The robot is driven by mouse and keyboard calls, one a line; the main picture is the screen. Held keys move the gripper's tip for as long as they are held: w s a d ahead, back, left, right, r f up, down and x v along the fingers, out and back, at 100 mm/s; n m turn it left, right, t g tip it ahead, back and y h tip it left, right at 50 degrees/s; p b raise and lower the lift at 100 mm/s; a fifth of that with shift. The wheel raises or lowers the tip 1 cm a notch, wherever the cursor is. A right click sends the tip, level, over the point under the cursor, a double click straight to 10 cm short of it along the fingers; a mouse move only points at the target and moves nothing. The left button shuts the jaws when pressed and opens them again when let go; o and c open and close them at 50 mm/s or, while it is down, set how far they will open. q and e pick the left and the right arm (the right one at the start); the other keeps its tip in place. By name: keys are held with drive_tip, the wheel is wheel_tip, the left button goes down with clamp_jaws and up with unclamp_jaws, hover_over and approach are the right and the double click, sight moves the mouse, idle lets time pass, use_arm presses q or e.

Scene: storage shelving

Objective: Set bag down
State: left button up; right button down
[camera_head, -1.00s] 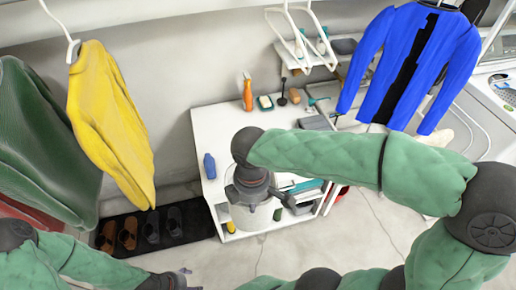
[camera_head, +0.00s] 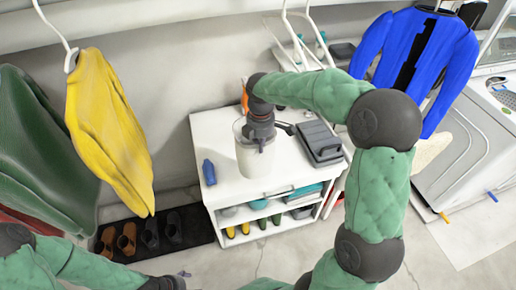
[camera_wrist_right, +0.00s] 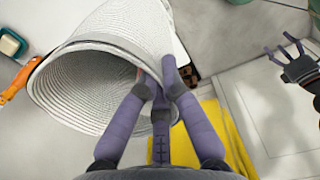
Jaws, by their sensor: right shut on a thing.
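A white woven bag (camera_head: 249,163) is over the top of the white shelf unit (camera_head: 222,128). It looks upright in the head view, but whether its bottom touches the surface I cannot tell. My right gripper (camera_head: 261,142) is shut on the bag's rim from above. In the right wrist view, the purple fingers of this gripper (camera_wrist_right: 163,85) pinch the rim of the bag (camera_wrist_right: 95,90), its wide mouth showing. My left gripper (camera_head: 184,274) is low at the bottom of the head view, far from the bag. In the right wrist view, the left gripper (camera_wrist_right: 285,48) has its fingers spread and empty.
A blue bottle (camera_head: 209,171) stands left of the bag and a grey case (camera_head: 320,142) lies right of it. An orange bottle (camera_head: 245,96) is partly hidden behind my right arm. Shoes and folded items fill the lower shelves. Yellow (camera_head: 108,130) and blue (camera_head: 415,60) jackets hang on either side.

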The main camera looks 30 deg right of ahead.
drive_tip(key=shift+w+d+f+b, duration=0.5)
drive_tip(key=shift+w+d+f, duration=0.3)
drive_tip(key=shift+w+f, duration=1)
drive_tip(key=shift+w+d+f+b, duration=0.5)
drive_tip(key=shift+w+d+f, duration=0.3)
drive_tip(key=shift+w+f, duration=1.05)
drive_tip(key=shift+w+d+f+b, duration=0.65)
drive_tip(key=shift+w+f, duration=0.7)
drive_tip(key=shift+f, duration=0.85)
drive_tip(key=shift+d, duration=0.15)
drive_tip(key=shift+f, duration=0.15)
drive_tip(key=c, duration=1.4)
unclamp_jaws()
